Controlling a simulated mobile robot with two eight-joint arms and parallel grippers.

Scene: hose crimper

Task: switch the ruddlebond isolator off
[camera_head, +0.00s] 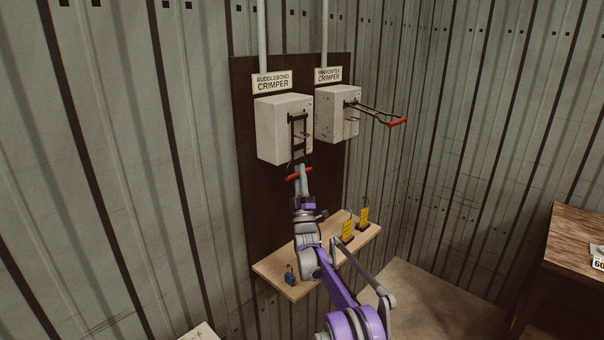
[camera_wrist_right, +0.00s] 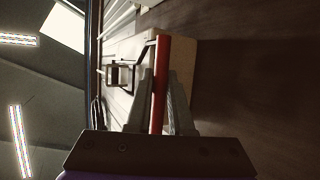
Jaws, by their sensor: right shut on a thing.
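The ruddlebond isolator (camera_head: 272,130) is a pale grey box on the dark board, under a sign (camera_head: 272,82) reading "RUDDLEBOND CRIMPER". Its dark lever frame runs down the front, with the red handle (camera_head: 292,178) at the low end, below the box. My right gripper (camera_head: 301,173) is at this handle. In the right wrist view the red bar (camera_wrist_right: 162,60) runs between the two fingers of my right gripper (camera_wrist_right: 160,90), which is shut on it. The fingers hide part of the handle. My left gripper is not in view.
A second grey isolator box (camera_head: 339,114) stands to the right, its red-ended lever (camera_head: 397,122) sticking outward. Below, a wooden shelf (camera_head: 272,268) holds a blue padlock (camera_head: 290,279) and yellow tags (camera_head: 348,229). A wooden table (camera_head: 575,235) stands at right.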

